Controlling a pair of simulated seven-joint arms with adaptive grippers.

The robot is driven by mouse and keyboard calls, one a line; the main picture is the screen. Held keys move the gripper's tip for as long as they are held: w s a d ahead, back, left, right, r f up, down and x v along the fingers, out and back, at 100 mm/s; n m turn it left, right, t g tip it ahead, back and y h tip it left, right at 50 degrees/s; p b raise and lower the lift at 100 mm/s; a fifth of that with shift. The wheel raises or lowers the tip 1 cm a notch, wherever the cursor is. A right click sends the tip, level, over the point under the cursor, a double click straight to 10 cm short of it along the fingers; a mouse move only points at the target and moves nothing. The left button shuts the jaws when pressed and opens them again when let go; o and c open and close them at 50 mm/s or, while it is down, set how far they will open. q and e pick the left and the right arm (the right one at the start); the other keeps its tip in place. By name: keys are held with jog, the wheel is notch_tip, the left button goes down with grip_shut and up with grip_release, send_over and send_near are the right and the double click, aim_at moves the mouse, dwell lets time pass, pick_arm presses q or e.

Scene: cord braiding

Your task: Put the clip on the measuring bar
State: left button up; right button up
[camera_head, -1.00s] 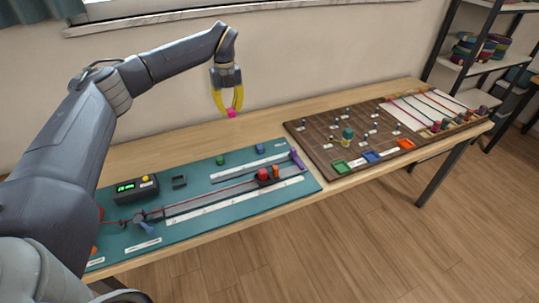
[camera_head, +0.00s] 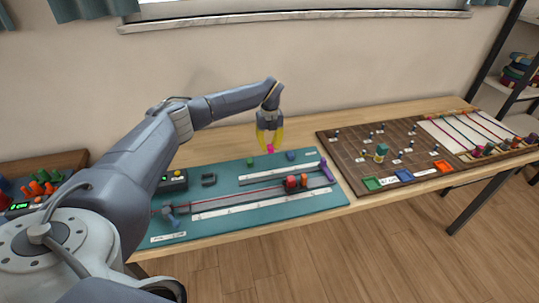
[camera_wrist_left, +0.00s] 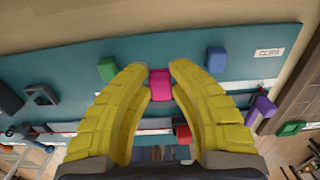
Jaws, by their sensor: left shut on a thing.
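My left gripper (camera_head: 270,138) points down over the back part of the teal mat (camera_head: 225,222), shut on a pink clip (camera_head: 270,149). In the left wrist view the clip (camera_wrist_left: 160,84) shows between the yellow fingertips. I cannot tell whether it touches the mat. A green clip (camera_head: 250,162) lies to its left and a blue clip (camera_head: 290,155) to its right. In front of them lies a long grey bar with a red cord along it (camera_head: 235,199) and a white strip beside it; it seems to be the measuring bar. My right gripper is not in view.
A red block (camera_head: 291,182) and an orange piece (camera_head: 304,180) sit at the bar's right part, near a purple piece (camera_head: 323,168). A brown pegboard (camera_head: 350,170) lies to the right.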

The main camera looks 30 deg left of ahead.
aim_at(269, 159)
pick_arm(q)
jog(key=shift+f, duration=2.6)
jog(key=shift+f, duration=0.15)
jog(key=o, duration=0.7)
jog(key=shift+o, duration=0.2)
notch_tip(269, 159, up, 12)
jog(key=shift+r, duration=0.15)
